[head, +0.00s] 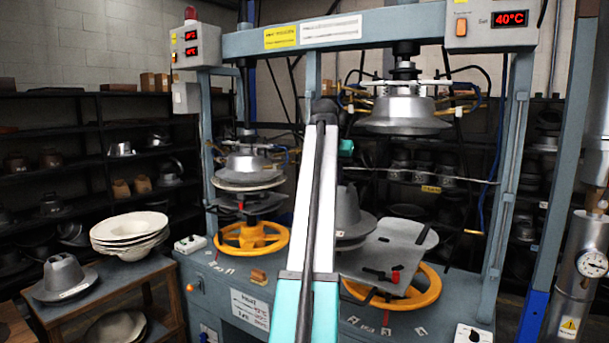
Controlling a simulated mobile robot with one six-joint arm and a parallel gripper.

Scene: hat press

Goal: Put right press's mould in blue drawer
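The right press has a grey metal upper mould (403,112) hanging under its spindle. Below it, a grey hat-shaped mould (348,215) with a wide brim stands upright at the left of a flat grey plate (390,248). My arm crosses in front of this lower mould's left side and hides part of it. My arm rises through the middle of the head view. A small teal part (345,149) shows beside its upper end; I cannot tell what it belongs to. My gripper's fingers are not visible. No blue drawer can be made out.
Yellow handwheels (250,237) sit under both presses. The left press holds its own moulds (247,165). A wooden side table at left carries stacked white brims (130,232) and a grey mould (63,277). A gauge pipe (585,265) stands at right. Dark shelves line the back.

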